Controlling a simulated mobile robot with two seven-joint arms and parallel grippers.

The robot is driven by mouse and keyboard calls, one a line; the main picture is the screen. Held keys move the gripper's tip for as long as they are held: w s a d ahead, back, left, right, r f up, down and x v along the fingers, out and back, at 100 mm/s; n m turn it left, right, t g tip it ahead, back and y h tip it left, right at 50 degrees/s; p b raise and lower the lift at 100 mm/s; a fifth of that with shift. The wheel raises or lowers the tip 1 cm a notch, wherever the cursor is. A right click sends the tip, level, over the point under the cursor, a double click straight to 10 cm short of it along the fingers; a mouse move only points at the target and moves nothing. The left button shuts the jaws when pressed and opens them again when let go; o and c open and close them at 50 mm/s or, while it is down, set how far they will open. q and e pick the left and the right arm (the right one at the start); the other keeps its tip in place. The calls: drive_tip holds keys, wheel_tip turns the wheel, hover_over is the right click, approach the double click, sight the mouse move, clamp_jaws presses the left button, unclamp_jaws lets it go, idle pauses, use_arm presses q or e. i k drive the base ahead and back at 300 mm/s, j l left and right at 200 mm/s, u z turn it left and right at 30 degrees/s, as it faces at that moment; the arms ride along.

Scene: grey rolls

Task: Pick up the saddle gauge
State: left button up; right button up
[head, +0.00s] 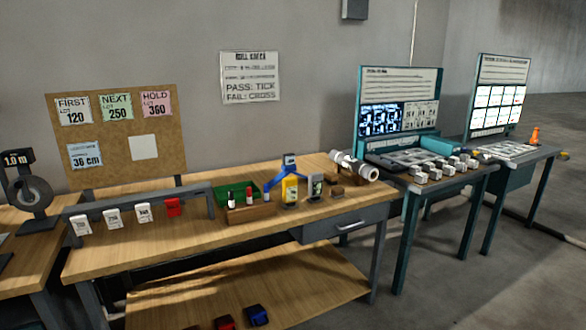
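What looks like the saddle gauge is a blue, arched tool (288,170) with splayed legs and a small dark-faced head on top. It is toward the back of the wooden workbench (150,240), right of the middle. A yellow device (290,189) stands in front of it and hides part of its lower middle. Neither of my grippers is in view.
A green bin (232,190) and a wooden block (250,213) with markers sit left of the gauge. A grey device (315,186) and a white cylinder (355,167) are to its right. Tags hang on a grey rail (140,199). Bare bench lies along the front.

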sight(288, 166)
drive_tip(key=i+l, duration=0.25)
drive_tip(key=i, duration=0.25)
drive_tip(key=i+l, duration=0.3)
drive_tip(key=i, duration=0.2)
drive_tip(key=z, duration=0.05)
